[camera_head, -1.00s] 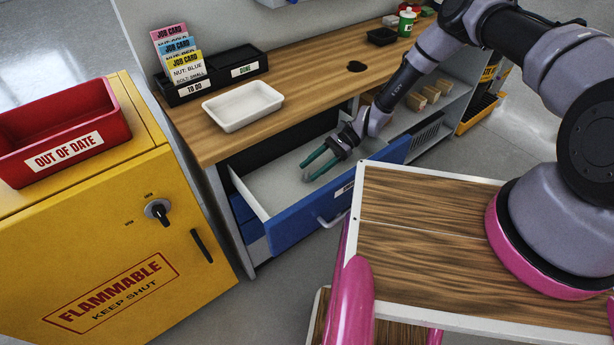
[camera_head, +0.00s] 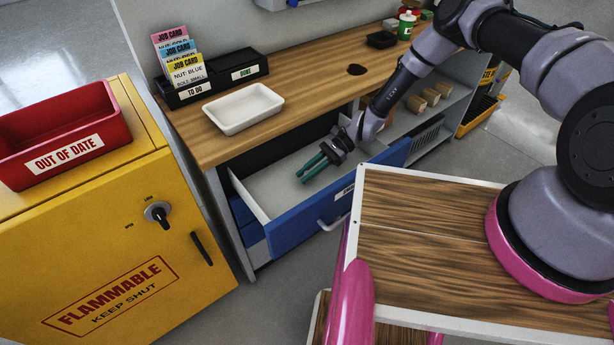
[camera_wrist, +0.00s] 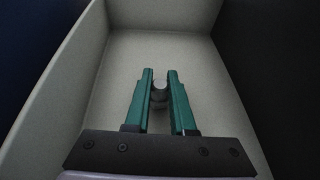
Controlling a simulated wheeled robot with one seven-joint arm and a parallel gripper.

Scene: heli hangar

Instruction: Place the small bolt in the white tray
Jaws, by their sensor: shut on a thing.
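My gripper (camera_head: 304,172) reaches down into the open blue drawer (camera_head: 290,228) under the workbench. In the wrist view, its green fingers (camera_wrist: 160,76) are closed on a small grey round-ended piece, the small bolt (camera_wrist: 160,87), near the drawer's pale floor. I cannot tell from the picture whether the bolt is lifted clear of the floor. In the head view the bolt is too small to make out. The white tray (camera_head: 243,109) stands on the bench top above the drawer, to the left of my gripper, and looks empty.
A black card holder (camera_head: 212,84) with job cards stands behind the tray. A red bin (camera_head: 62,140) sits on the yellow flammables cabinet (camera_head: 120,230) at left. The drawer walls surround my gripper. The bench top right of the tray is largely clear.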

